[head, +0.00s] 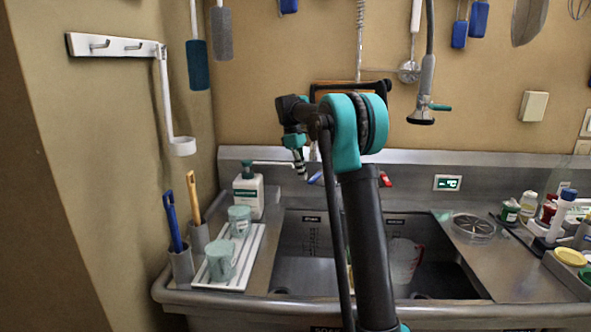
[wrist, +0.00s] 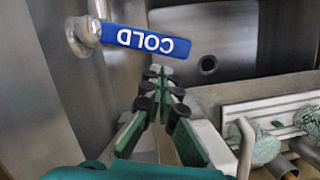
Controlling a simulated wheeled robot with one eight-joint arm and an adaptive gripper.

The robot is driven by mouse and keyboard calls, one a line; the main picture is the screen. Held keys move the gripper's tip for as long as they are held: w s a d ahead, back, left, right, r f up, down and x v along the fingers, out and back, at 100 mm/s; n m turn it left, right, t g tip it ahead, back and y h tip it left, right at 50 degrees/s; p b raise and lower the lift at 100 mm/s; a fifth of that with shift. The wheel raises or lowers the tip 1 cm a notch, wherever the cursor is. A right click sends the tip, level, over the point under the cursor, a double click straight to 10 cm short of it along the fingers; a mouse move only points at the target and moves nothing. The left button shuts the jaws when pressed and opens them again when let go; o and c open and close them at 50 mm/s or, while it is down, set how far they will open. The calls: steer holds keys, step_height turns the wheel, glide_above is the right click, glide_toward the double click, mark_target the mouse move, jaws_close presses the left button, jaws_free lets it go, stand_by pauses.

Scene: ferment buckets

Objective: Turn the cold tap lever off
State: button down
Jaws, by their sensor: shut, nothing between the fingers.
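The cold tap lever (wrist: 146,39) is a blue handle marked COLD, on a metal tap stem (wrist: 82,36) at the upper left of the wrist view. In the head view only a small blue piece of the lever (head: 315,177) shows beside my arm. My gripper (wrist: 158,74) is shut and empty, its tips close to the lever and just below it in the wrist picture. I see no clear contact. In the head view my gripper (head: 300,168) points down at the back of the sink, left of the lever. A red lever (head: 385,179) shows right of my arm.
The steel sink (head: 300,272) lies below, with a clear jug (head: 405,260) in it. A soap bottle (head: 248,192) and a white rack (head: 256,262) with two green cups stand on the left. A spray hose (head: 427,75) hangs right of my arm. Bottles crowd the right counter.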

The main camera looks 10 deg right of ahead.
mark_target(313, 180)
steer(key=shift+s+d, duration=0.15)
steer(key=shift+d, duration=0.2)
steer(key=s+d+n, duration=0.1)
steer(key=n, duration=0.1)
steer(key=shift+s+d+n+t, duration=0.3)
steer(key=shift+s+d+n, duration=0.1)
steer(key=shift+s+d, duration=0.25)
steer(key=shift+d, duration=0.15)
steer(key=shift+a, duration=0.1)
